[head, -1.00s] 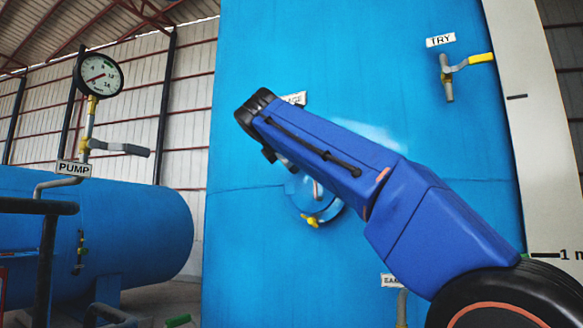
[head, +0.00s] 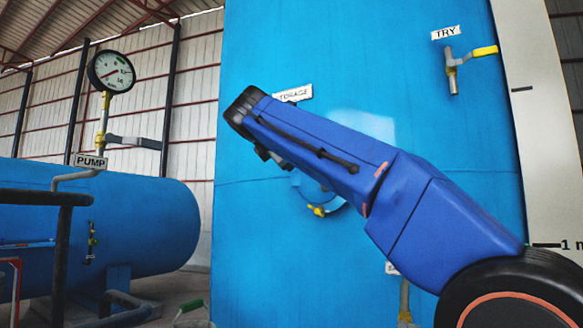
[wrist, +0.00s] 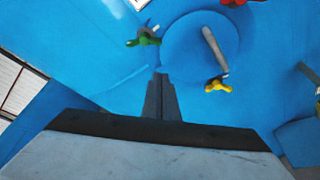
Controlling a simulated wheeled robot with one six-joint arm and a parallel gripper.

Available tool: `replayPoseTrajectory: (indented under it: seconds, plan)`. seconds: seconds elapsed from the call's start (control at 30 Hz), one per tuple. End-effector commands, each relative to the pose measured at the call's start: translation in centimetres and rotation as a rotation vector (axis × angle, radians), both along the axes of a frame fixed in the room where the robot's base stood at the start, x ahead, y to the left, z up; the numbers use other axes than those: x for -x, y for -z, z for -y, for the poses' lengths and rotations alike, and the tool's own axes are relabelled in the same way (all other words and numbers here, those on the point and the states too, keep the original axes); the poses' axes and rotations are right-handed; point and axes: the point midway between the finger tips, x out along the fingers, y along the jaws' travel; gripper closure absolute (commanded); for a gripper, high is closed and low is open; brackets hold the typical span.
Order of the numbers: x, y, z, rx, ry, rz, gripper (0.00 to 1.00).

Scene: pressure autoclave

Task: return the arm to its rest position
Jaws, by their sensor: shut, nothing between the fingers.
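My arm crosses the right half of the head view, raised and bent, with its elbow end at upper left in front of the blue tank (head: 360,60). My gripper is hidden behind the arm in the head view. In the wrist view my gripper (wrist: 160,78) points up the picture, its fingers together and empty. Beyond the fingertips are a round blue hatch (wrist: 195,50) with a grey bar handle, a green-handled valve (wrist: 143,37) and a yellow handle (wrist: 217,84). The fingers appear apart from all of these.
A pressure gauge (head: 111,71) stands on a pipe above the PUMP sign (head: 89,162). A horizontal blue tank (head: 150,225) lies at left. The TRY valve (head: 455,68) is at upper right. A dark rail (head: 45,197) runs along the left edge.

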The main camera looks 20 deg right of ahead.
Motion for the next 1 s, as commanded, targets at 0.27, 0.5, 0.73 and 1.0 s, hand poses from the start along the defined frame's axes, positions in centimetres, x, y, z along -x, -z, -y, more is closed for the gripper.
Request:
replayPoseTrajectory:
  seconds: [0.27, 0.5, 0.73, 1.0]
  plan:
    - [3.2, -1.1, -2.2, 0.000, -0.003, 0.000, 1.00]
    - [4.3, -1.5, -2.8, 0.000, -0.001, 0.001, 1.00]
    - [4.4, -1.4, -2.8, -0.002, 0.000, 0.000, 1.00]
    - [5.4, 3.7, 0.0, -0.151, 0.016, -0.025, 1.00]
